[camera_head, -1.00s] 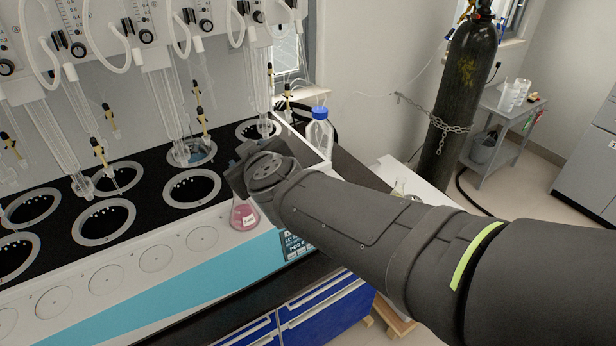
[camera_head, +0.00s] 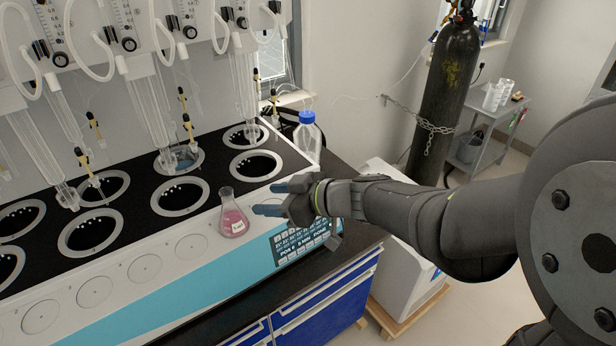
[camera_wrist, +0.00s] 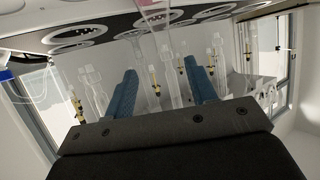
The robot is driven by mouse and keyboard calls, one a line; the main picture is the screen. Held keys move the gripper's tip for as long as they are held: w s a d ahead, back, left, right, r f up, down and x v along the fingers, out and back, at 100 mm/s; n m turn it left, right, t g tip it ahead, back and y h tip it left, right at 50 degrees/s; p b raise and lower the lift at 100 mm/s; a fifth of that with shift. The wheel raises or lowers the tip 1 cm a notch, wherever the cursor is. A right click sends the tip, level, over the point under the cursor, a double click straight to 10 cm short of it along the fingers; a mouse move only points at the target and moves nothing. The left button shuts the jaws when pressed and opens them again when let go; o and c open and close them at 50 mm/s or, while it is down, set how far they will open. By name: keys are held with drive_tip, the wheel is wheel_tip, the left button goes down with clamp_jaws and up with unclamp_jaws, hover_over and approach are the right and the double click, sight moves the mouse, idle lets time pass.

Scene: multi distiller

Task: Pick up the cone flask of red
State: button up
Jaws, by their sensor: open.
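The cone flask of red (camera_head: 233,217) stands upright on the white front ledge of the distiller (camera_head: 155,290). It holds pinkish-red liquid and has a pale label. My gripper (camera_head: 262,199) is just right of the flask in the head view, its two blue fingers pointing left towards it. The fingers are open with nothing between them, and a small gap shows between their tips and the flask. In the wrist view the open fingers of my gripper (camera_wrist: 160,85) show with glass tubes beyond.
The distiller's black top has several ringed wells (camera_head: 92,231) behind the flask. Glass tubes (camera_head: 150,110) hang over them. A blue-capped bottle (camera_head: 307,137) stands behind my gripper. The control panel (camera_head: 300,243) is below my gripper. The ledge left of the flask is clear.

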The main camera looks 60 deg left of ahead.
sight(223, 200)
drive_tip(key=x, duration=0.9)
drive_tip(key=shift+s+a+f, duration=0.15)
drive_tip(key=shift+a+f, duration=0.05)
drive_tip(key=shift+a, duration=0.05)
drive_tip(key=shift+f+x, duration=0.2)
drive_tip(key=shift+x, duration=2.5)
drive_tip(key=shift+d, duration=0.2)
drive_tip(key=c, duration=1)
drive_tip(key=shift+c, duration=0.5)
drive_tip(key=shift+r, duration=0.2)
